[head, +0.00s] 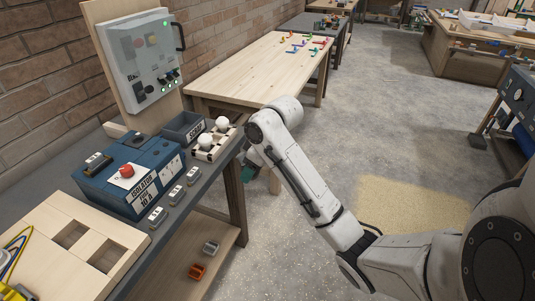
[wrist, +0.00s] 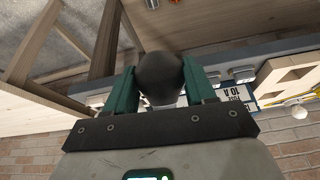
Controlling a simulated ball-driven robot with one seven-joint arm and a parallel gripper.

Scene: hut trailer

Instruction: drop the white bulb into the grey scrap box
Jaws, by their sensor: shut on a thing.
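My gripper (wrist: 160,88) is shut on a dark grey, round bulb-like thing (wrist: 158,72), held between its two green fingers in the wrist view. In the head view, my gripper (head: 248,172) is mostly hidden behind my arm, at the right edge of the dark bench, and the held thing cannot be seen there. Two white bulbs (head: 222,123) stand in a light, dark-patterned holder (head: 228,142) on the bench, left of my gripper. The grey scrap box (head: 172,132), open at the top with a label on its front, stands just behind and left of that holder.
A blue isolator box (head: 140,182) with a red button stands nearer on the bench. Small grey blocks (head: 176,194) lie along the front edge. A control panel (head: 143,62) rises behind.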

